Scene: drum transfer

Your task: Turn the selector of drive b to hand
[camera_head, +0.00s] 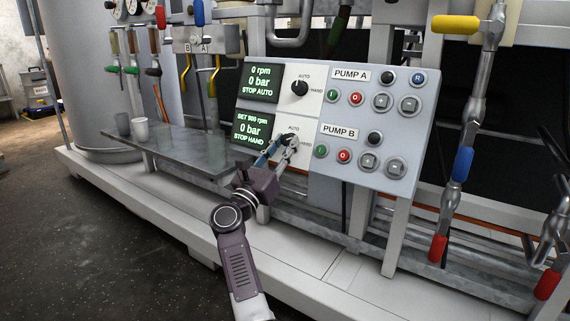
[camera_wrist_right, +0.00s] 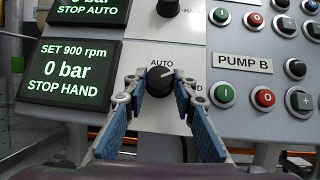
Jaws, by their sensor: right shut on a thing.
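The lower selector, a round black knob (camera_wrist_right: 160,81), is on the control panel (camera_head: 419,135) beside the PUMP B label (camera_wrist_right: 242,62). AUTO is printed above it and HAND to its right, partly covered by a finger. Its white mark points up and right. My right gripper (camera_head: 291,143) has its fingertips on either side of this knob and is shut on it; in the head view it largely hides the knob. The lower display (camera_wrist_right: 70,72) reads SET 900 rpm, 0 bar, STOP HAND. My left gripper is not in view.
The upper selector (camera_head: 299,88) sits above, by the PUMP A label (camera_head: 351,75) and a display (camera_head: 262,82) reading STOP AUTO. Several push buttons lie to the right. A grey table (camera_head: 185,150) with two cups stands left of the panel.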

